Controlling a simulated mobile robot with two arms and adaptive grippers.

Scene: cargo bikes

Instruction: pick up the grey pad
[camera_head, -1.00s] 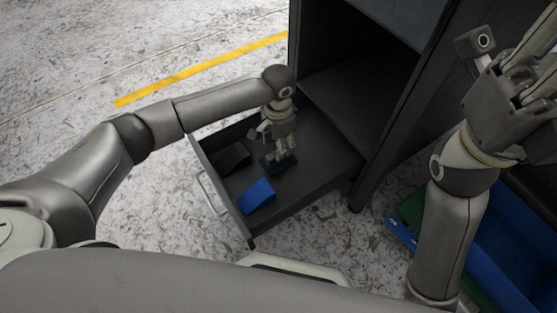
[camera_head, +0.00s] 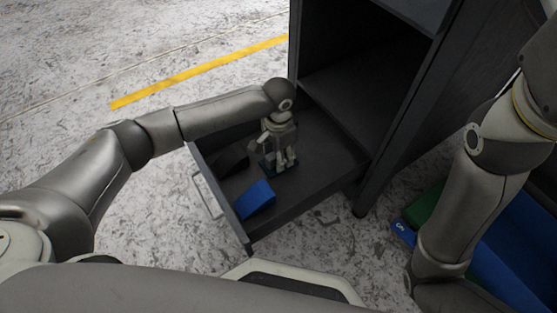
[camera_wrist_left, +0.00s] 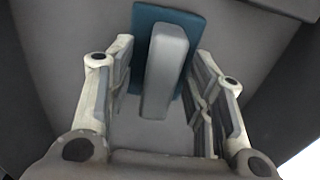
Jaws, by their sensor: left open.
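In the left wrist view, a grey block-shaped pad (camera_wrist_left: 166,72) lies on a flat teal base (camera_wrist_left: 150,22). It sits between the two fingers of my open left gripper (camera_wrist_left: 162,65), with a gap on each side. In the head view, my left gripper (camera_head: 279,158) points down into the open dark drawer (camera_head: 307,187). A dark teal edge (camera_head: 291,166) shows at its fingertips; the grey part is hidden behind the fingers there. My right gripper is out of view.
A blue pad (camera_head: 254,199) and a black pad (camera_head: 232,161) lie in the drawer near its front. The dark cabinet (camera_head: 400,125) stands behind it. A blue bin (camera_head: 500,262) is at the lower right, beyond my right forearm.

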